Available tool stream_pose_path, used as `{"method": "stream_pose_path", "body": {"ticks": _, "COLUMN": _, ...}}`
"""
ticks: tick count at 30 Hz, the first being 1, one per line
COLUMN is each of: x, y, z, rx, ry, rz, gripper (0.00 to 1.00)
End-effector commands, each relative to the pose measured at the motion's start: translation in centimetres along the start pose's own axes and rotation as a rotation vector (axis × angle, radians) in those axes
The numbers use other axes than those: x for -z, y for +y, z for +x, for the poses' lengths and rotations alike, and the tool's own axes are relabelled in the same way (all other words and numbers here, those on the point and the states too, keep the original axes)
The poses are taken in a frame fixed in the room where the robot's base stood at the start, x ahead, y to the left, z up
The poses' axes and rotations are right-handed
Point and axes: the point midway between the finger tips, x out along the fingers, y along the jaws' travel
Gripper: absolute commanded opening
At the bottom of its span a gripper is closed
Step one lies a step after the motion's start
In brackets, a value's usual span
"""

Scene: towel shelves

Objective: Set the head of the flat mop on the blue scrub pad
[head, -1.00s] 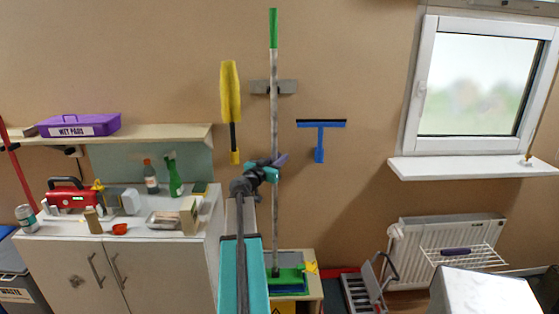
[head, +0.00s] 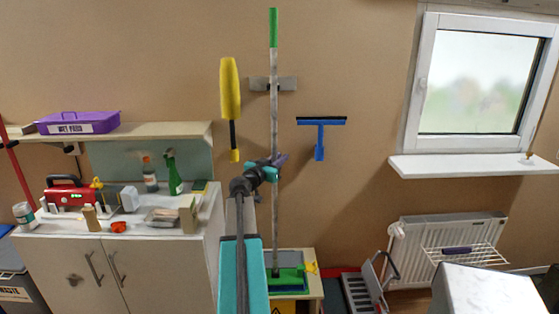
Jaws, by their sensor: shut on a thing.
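The flat mop has a long grey pole (head: 274,120) with a green grip (head: 273,28) at the top and a green head (head: 288,274) at the bottom. It stands upright. My gripper (head: 277,166) is shut on the pole at about mid-height. The head is low, over a small table or stand. A strip of the blue scrub pad (head: 290,291) shows just below the front edge of the head; most of it is hidden. I cannot tell whether head and pad touch.
A wall holder (head: 288,84) is behind the pole. A yellow duster (head: 230,90) and a blue squeegee (head: 320,137) hang on either side. A cabinet (head: 150,270) stands left. A folded step stool (head: 360,290) and a radiator (head: 440,250) are at right.

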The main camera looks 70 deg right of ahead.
Motion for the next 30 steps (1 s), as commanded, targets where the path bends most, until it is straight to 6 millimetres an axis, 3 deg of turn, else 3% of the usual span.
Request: {"method": "stream_pose_path", "body": {"ticks": 30, "x": -1.1, "y": 0.0, "z": 0.0, "rx": 0.0, "ry": 0.002, "rz": -0.001, "gripper": 0.0}}
